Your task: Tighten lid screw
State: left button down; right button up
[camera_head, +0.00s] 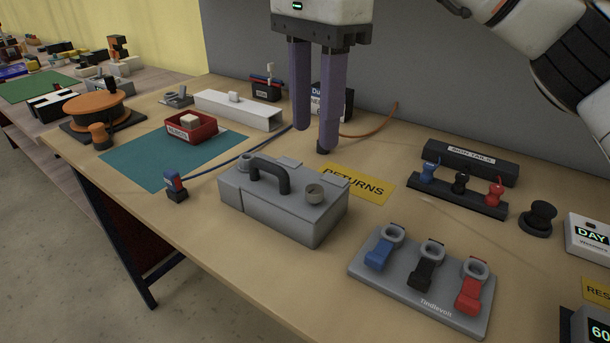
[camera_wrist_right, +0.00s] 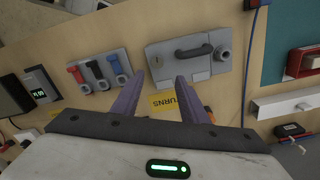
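A grey box (camera_head: 265,210) with a dark carry handle (camera_head: 268,172) stands mid-table; it also shows in the wrist view (camera_wrist_right: 203,69). A round grey knob (camera_head: 315,193) sits on the lid's right part, and it shows left of the handle in the wrist view (camera_wrist_right: 157,63). A grey cylinder (camera_head: 244,163) stands at the lid's other end. Which of these is the lid screw is not marked. My right gripper (camera_head: 313,140) points down, purple fingers apart and empty, above and behind the box. It also shows in the wrist view (camera_wrist_right: 172,82). My left gripper is out of view.
A yellow RETURNS label (camera_head: 358,184) lies behind the box. A grey holder (camera_head: 420,310) with blue, black and red levers is at the front right. A teal mat (camera_head: 140,168) with a red bin (camera_head: 191,134) lies left. A blue cable runs left of the box.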

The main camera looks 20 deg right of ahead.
aim_at(314, 189)
jog(key=f, duration=0.5)
jog(key=f+b, duration=0.1)
jog(key=f, duration=0.2)
jog(key=shift+s+f, duration=0.1)
jog(key=shift+s, duration=0.3)
jog(key=shift+f, duration=0.65)
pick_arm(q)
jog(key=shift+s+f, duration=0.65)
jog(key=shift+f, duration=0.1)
pick_arm(e)
jog(key=shift+c, duration=1.1)
grip_shut()
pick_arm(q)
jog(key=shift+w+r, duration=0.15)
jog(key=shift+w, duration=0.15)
